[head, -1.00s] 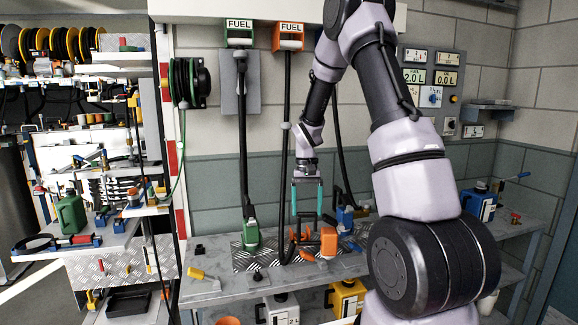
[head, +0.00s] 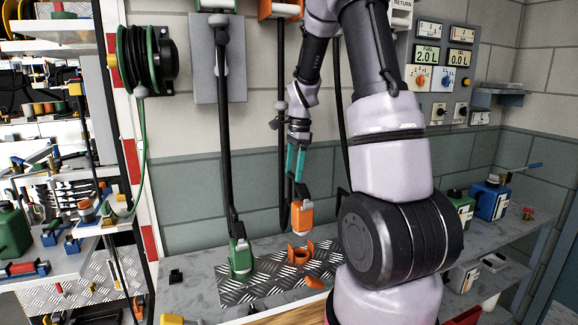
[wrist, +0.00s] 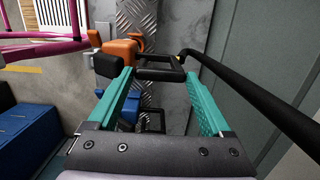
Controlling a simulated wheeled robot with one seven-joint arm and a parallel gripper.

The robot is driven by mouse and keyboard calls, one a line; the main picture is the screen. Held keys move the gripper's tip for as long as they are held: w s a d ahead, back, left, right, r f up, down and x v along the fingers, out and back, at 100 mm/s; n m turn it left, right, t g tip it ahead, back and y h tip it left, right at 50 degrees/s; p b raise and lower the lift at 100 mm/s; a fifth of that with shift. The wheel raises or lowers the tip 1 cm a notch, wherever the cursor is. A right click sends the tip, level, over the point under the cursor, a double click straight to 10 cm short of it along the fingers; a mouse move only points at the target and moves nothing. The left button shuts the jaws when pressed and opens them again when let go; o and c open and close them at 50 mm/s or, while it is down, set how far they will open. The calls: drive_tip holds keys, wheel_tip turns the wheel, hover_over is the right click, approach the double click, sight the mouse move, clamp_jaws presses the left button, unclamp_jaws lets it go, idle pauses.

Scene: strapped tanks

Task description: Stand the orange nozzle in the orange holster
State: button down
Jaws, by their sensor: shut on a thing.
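The orange nozzle (head: 300,215) hangs upright below my gripper (head: 297,172) in the head view, above the bench. My gripper's teal fingers are shut on it; in the wrist view my gripper (wrist: 160,90) has a black handle part between the fingertips. The orange holster (head: 301,253) stands on the chequered metal plate, under the nozzle in the picture, with a visible gap between them. In the wrist view, orange parts show beyond the left finger, partly overlapping, so I cannot clearly separate nozzle from holster.
A green nozzle (head: 240,257) stands on the plate (head: 265,275) to the left. Black hoses hang behind the bench, one by the orange nozzle. Blue (head: 491,202) and green cans stand at right. My arm covers the bench's middle right.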

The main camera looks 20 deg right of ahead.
drive_tip(key=shift+w, duration=0.1)
idle(0.3)
drive_tip(key=shift+f, duration=4.2)
unclamp_jaws()
wheel_tip(320, 180, up, 11)
drive_tip(key=d, duration=0.1)
drive_tip(key=shift+d+f, duration=0.15)
drive_tip(key=s+a+r+n+t, duration=0.2)
drive_tip(key=s+a+r+n, duration=0.1)
drive_tip(key=s+r, duration=0.3)
drive_tip(key=s+a+r+n+t, duration=0.2)
drive_tip(key=s+r+n, duration=0.4)
drive_tip(key=s, duration=0.3)
drive_tip(key=s+a+r+n+t, duration=0.3)
drive_tip(key=s+a+r+n, duration=0.1)
drive_tip(key=s, duration=0.4)
wheel_tip(320, 180, up, 2)
drive_tip(key=shift+a+r+n+y, duration=0.15)
drive_tip(key=shift+a+n+y, duration=0.15)
drive_tip(key=shift+n, duration=0.2)
